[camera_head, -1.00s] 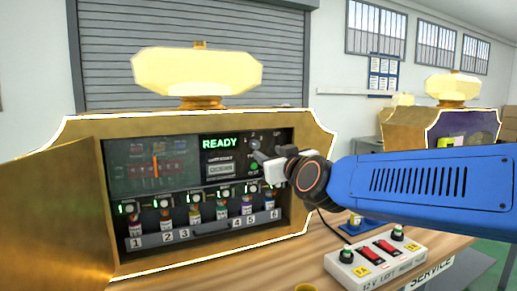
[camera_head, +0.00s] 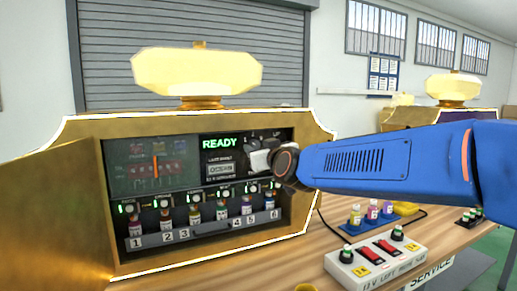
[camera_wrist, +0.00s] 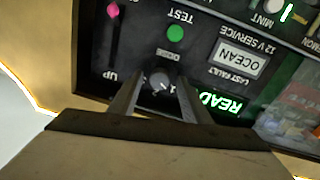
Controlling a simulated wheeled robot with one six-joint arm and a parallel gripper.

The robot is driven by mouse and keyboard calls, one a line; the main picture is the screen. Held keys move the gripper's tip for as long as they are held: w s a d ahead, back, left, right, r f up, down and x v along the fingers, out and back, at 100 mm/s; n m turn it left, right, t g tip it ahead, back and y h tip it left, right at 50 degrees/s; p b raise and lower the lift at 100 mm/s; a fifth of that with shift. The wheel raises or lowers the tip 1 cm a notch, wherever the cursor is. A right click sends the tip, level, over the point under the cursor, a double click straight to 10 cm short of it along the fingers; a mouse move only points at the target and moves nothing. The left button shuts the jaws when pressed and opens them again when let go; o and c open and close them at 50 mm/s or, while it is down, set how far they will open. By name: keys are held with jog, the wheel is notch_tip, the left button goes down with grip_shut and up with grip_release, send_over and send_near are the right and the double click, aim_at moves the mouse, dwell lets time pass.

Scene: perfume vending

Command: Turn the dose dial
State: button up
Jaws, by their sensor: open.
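The dose dial (camera_wrist: 159,82) is a small grey round knob on the dark panel, with a short label beside it in the wrist view. My gripper (camera_wrist: 157,88) is open, with one finger on each side of the dial. I cannot tell whether the fingers touch it. In the head view my gripper (camera_head: 260,158) is at the upper right of the panel and hides the dial.
A green TEST button (camera_wrist: 174,33) and a pink-tipped lever (camera_wrist: 112,11) are close to the dial. A green READY display (camera_head: 220,143) is lit. The open gold door (camera_head: 55,220) stands at left. A white switch box (camera_head: 375,261) and small bottles (camera_head: 372,212) are on the table.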

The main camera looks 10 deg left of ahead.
jog(key=c, duration=1)
jog(key=shift+c, duration=0.2)
jog(key=shift+m, duration=0.3)
jog(key=m, duration=0.5)
jog(key=m+g, duration=0.1)
jog(key=m, duration=0.4)
jog(key=shift+r+m, duration=0.1)
jog(key=shift+m, duration=0.3)
